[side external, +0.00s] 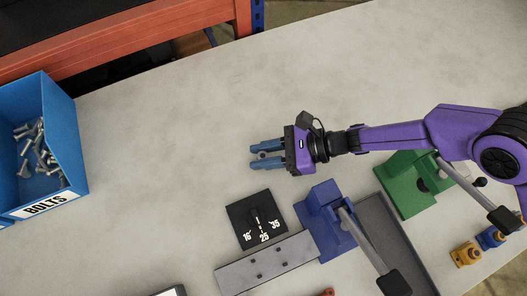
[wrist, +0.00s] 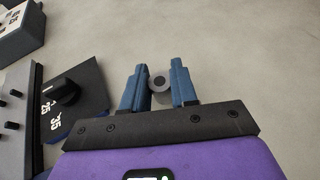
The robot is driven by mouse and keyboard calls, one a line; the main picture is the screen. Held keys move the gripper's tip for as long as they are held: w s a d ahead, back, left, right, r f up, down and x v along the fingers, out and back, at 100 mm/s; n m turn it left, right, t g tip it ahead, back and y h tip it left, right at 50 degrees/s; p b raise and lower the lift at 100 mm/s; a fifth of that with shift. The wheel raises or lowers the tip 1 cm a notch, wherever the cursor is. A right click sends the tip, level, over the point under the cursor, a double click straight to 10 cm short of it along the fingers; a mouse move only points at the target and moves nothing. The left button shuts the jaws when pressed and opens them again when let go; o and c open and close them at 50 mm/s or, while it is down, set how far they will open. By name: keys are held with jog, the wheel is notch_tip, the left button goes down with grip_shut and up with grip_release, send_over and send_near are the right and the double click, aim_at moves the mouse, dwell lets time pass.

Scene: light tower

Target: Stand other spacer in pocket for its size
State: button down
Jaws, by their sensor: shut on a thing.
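My gripper (side external: 264,154) has two blue fingers and hangs over the pale table, left of my purple arm. In the wrist view my gripper (wrist: 160,85) is shut on a small round grey spacer (wrist: 159,81) with a dark hole, seen end-on between the fingers. In the side view a grey bit of the spacer (side external: 263,155) shows between the fingertips. A light block (wrist: 18,30) with dark spots and lettering stands at the wrist view's upper left. I cannot tell whether those spots are pockets. No other spacer can be made out.
A blue bolts bin (side external: 65,135) stands left. The table's upper middle is clear.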

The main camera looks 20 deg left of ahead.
jog(key=shift+f, duration=0.1)
jog(key=c, duration=0.9)
grip_release()
jog(key=shift+o, duration=0.2)
jog(key=d+r, duration=0.1)
jog(key=w+d+r, duration=0.1)
jog(key=shift+d+r, duration=0.15)
jog(key=shift+d, duration=0.2)
jog(key=shift+r, duration=3.1)
